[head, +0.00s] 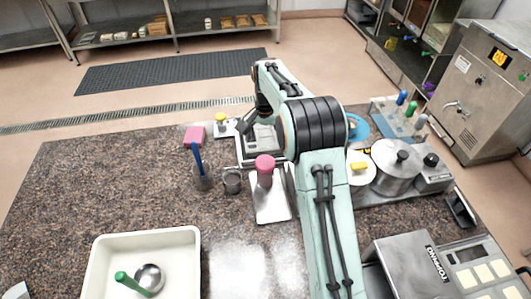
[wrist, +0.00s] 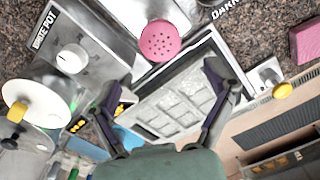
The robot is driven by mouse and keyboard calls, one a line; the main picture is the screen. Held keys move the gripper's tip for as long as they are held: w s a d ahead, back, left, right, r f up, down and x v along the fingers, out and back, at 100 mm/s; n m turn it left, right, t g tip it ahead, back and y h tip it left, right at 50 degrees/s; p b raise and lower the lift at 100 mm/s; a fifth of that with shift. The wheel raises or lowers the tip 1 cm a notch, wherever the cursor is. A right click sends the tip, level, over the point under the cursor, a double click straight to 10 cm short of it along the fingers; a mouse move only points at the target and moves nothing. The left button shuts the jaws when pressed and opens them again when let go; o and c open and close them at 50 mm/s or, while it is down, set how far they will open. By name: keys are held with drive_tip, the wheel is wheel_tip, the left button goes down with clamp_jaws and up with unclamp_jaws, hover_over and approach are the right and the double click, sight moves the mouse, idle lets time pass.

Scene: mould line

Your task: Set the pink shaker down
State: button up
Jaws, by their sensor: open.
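The pink shaker (head: 264,166), with its pink top, stands upright on a steel tray (head: 272,208) left of my arm. In the wrist view its round perforated pink top (wrist: 160,40) faces the camera, beyond my fingertips. My gripper (head: 259,124) is partly hidden by my own arm in the head view, over the mould, farther back than the shaker. In the wrist view my gripper (wrist: 167,76) has its two fingers wide apart with nothing held between them. A gap shows between the fingers and the shaker.
A pale mould (wrist: 180,103) lies under my gripper. A metal cup (head: 232,182), a blue-handled tool (head: 198,165) and a pink block (head: 195,136) stand left of the shaker. Pots (head: 397,165) are at right. A white bin (head: 190,237) is front left. The left counter is clear.

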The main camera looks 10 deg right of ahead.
drive_tip(key=shift+r, duration=0.4)
drive_tip(key=s+r+n, duration=0.2)
drive_tip(key=s+r, duration=0.3)
drive_tip(key=s, duration=0.3)
drive_tip(key=s+r+n, duration=0.1)
drive_tip(key=s+r, duration=0.4)
drive_tip(key=s, duration=0.3)
drive_tip(key=s+f+n, duration=0.2)
drive_tip(key=s+n, duration=0.1)
drive_tip(key=s, duration=1.7)
drive_tip(key=shift+a+f+n+y, duration=0.2)
drive_tip(key=shift+a+n+y, duration=0.1)
drive_tip(key=shift+y, duration=0.1)
